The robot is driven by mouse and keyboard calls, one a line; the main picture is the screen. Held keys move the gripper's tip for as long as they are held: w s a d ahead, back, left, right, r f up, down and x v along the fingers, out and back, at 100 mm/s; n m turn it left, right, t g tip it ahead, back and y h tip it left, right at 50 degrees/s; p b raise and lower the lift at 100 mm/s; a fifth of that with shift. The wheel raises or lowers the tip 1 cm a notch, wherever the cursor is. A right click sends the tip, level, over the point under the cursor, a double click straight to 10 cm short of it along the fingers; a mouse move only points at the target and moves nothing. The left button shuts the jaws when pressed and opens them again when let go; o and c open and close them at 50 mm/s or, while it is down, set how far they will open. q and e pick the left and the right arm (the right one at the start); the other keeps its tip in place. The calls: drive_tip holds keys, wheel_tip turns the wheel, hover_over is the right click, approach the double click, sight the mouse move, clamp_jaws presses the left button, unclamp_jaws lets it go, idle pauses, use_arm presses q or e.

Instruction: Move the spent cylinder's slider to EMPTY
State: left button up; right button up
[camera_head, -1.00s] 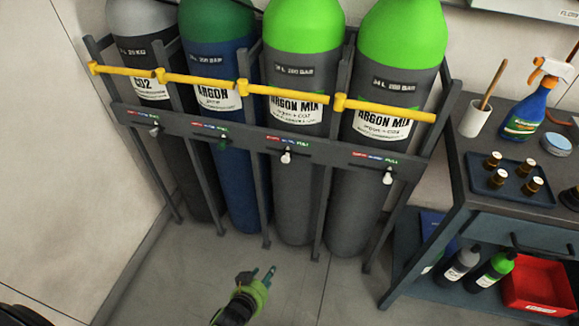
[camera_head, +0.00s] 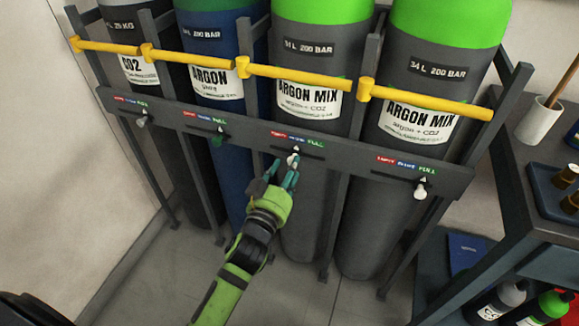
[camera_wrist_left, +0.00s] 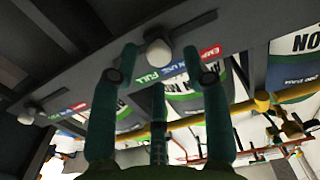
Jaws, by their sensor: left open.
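The left argon mix cylinder (camera_head: 304,210), grey with a green top, stands in the rack. Its slider's white knob (camera_head: 293,159) hangs under the EMPTY / IN USE / FULL label (camera_head: 297,140), around IN USE. My left gripper (camera_head: 284,172) is open just below this knob. In the left wrist view, the knob (camera_wrist_left: 158,53) lies between and beyond the spread fingers (camera_wrist_left: 160,90), with no clear grip. The right argon mix cylinder's white knob (camera_head: 420,190) is at its FULL end. No frame marks which cylinder is spent. My right gripper is not in view.
A yellow bar (camera_head: 300,78) crosses above. A dark cart (camera_head: 530,215) stands at right.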

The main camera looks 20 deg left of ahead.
sight(277, 147)
use_arm(q)
drive_tip(key=shift+w, duration=0.75)
clamp_jaws()
drive_tip(key=a+p, duration=0.1)
drive_tip(key=a, duration=0.4)
drive_tip(key=shift+w+r+p, duration=0.15)
drive_tip(key=shift+p, duration=0.2)
unclamp_jaws()
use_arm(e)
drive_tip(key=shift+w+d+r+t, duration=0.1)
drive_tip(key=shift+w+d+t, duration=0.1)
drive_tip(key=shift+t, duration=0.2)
